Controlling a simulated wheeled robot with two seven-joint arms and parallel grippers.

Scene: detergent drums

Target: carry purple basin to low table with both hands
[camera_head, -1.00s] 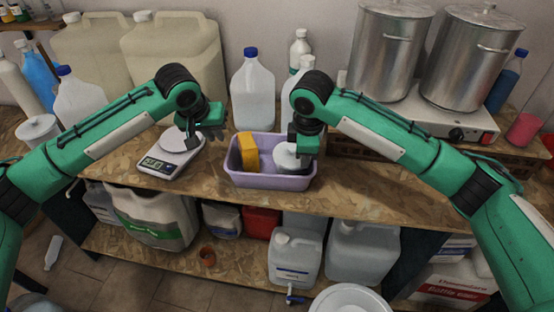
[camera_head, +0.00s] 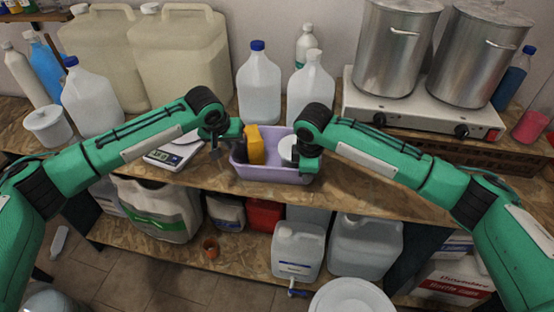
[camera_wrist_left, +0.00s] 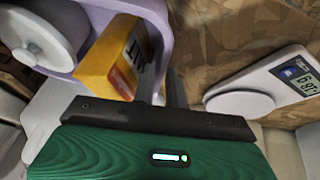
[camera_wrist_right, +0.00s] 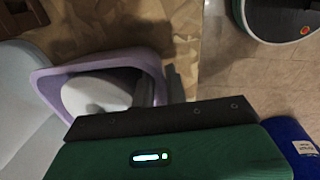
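The purple basin (camera_head: 272,175) stands on the wooden bench near its front edge. It holds a yellow box (camera_head: 256,145) and a white round item (camera_head: 287,150). My left gripper (camera_head: 226,150) is at the basin's left end; in the left wrist view its fingers (camera_wrist_left: 162,88) are close together, one each side of the wall, beside the yellow box (camera_wrist_left: 112,58). My right gripper (camera_head: 303,160) is at the right end; in the right wrist view its fingers (camera_wrist_right: 160,88) have the wall between them. Finger contact is partly hidden. I cannot identify a low table.
A scale (camera_head: 175,150) lies left of the basin. Large bottles (camera_head: 258,88) stand behind it, and steel pots (camera_head: 397,50) on a hotplate (camera_head: 425,115) to the right. The lower shelf (camera_head: 235,265) holds several canisters. A white drum (camera_head: 350,300) stands on the floor in front.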

